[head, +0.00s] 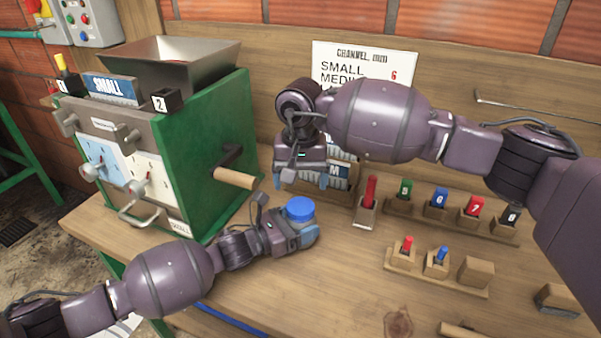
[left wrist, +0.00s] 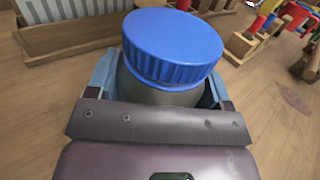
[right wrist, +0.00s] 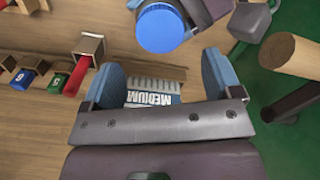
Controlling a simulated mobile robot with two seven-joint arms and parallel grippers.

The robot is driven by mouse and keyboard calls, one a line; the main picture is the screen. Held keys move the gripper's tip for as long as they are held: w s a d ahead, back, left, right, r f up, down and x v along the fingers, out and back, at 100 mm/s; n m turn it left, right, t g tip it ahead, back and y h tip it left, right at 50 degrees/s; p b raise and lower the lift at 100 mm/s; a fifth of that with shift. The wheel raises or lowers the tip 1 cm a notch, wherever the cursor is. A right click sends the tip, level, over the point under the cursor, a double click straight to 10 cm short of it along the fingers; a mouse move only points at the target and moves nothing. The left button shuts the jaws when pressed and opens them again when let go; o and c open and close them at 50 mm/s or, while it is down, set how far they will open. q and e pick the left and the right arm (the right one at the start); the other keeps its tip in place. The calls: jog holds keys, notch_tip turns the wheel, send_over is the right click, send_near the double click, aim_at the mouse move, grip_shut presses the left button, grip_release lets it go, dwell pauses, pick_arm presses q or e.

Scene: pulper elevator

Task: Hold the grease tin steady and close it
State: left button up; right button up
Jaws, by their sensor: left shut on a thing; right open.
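The grease tin is a grey tin (left wrist: 160,95) with a ribbed blue lid (left wrist: 172,42), seen close in the left wrist view. The lid sits on top of the tin and looks slightly tilted; I cannot tell if it is seated. My left gripper (head: 305,232) is shut around the tin's body over the bench. The blue lid also shows in the head view (head: 300,209) and the right wrist view (right wrist: 161,27). My right gripper (right wrist: 165,82) is open and empty, above and behind the tin near the MEDIUM block (right wrist: 153,92).
A green pulper (head: 205,150) with a wooden handle (head: 236,179) stands left of the tin. Wooden holders with coloured numbered pieces (head: 438,205) line the right side. The bench front (head: 300,290) is clear.

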aim_at(301, 206)
jog(key=shift+f, duration=3.35)
jog(key=c, duration=0.9)
jog(key=m, duration=0.5)
jog(key=shift+c, duration=0.2)
jog(key=m, duration=0.4)
jog(key=shift+m, duration=0.4)
jog(key=o, duration=1)
